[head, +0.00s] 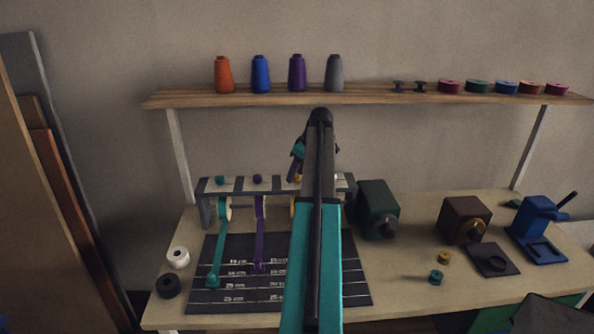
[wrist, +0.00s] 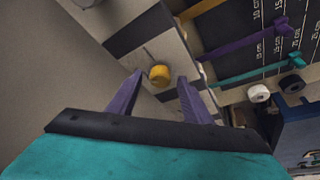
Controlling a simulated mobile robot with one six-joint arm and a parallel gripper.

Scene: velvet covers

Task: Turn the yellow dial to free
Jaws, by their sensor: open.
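The yellow dial (wrist: 159,75) is a small round knob on the pale and dark striped top of the ribbon rack (head: 206,215). In the wrist view it lies between the fingertips of my gripper (wrist: 161,78), with a gap on both sides. The two purple fingers are open and hold nothing. How far the tips are above the dial is hard to tell. In the head view my arm hides most of the dial and the gripper (head: 294,172). A teal dial (head: 220,180) and a purple dial (head: 257,178) sit further left on the rack.
A teal ribbon (head: 220,245) and a purple ribbon (head: 260,235) hang over the dark measuring mat (head: 240,305). A green box (head: 377,208) stands right of the rack. A shelf (head: 370,97) with several spools runs above. White and black rolls lie at the left.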

